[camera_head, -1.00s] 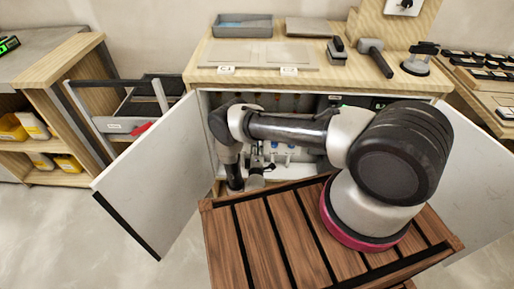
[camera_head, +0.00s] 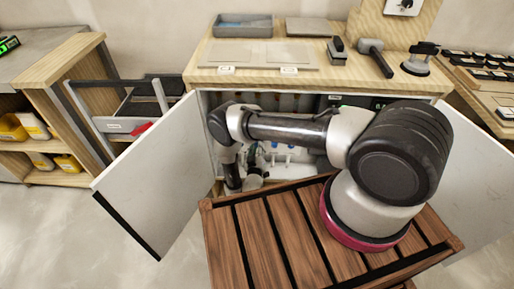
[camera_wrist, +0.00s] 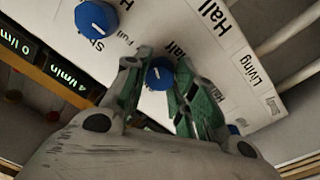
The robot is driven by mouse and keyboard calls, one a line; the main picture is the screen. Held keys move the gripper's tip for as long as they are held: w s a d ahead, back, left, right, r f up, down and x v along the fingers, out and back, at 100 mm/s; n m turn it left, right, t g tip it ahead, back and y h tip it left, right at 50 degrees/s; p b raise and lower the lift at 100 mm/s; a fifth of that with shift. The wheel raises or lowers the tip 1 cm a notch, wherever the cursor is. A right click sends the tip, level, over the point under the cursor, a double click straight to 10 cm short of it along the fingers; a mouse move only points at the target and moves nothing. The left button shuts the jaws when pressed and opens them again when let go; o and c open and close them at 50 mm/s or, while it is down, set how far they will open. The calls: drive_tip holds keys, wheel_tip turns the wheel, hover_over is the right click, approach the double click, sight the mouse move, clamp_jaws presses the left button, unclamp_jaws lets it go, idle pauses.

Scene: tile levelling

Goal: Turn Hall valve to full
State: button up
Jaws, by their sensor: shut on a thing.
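In the wrist view a blue knob (camera_wrist: 159,77) with a white pointer line sits on a white panel (camera_wrist: 222,60), beside small "Hall" and "Full" lettering. My gripper (camera_wrist: 162,84) has its green-padded fingers closed on either side of this knob. A second blue knob (camera_wrist: 97,18) with a white pointer line is at the upper left, clear of the fingers. A further blue part (camera_wrist: 233,129) shows behind the right finger. In the head view my arm reaches into the open cabinet, and the held knob cannot be made out there.
The cabinet doors stand open at left (camera_head: 150,175) and right (camera_head: 475,185). A slatted wooden surface (camera_head: 285,245) lies in front, below my arm. Two digital displays (camera_wrist: 68,80) sit left of the panel. Pale pipes (camera_wrist: 290,35) run at the right.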

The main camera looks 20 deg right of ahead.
drive_tip(key=m, duration=0.4)
drive_tip(key=shift+m, duration=0.4)
drive_tip(key=shift+d+m+g+y, duration=0.1)
drive_tip(key=shift+m+g+y, duration=0.1)
drive_tip(key=shift+m, duration=6.05)
drive_tip(key=shift+d+m+g+y, duration=0.1)
drive_tip(key=shift+m+g, duration=0.1)
drive_tip(key=shift+m, duration=6.05)
drive_tip(key=shift+s, duration=0.1)
drive_tip(key=o, duration=1)
drive_tip(key=shift+o, duration=0.2)
drive_tip(key=shift+a, duration=0.1)
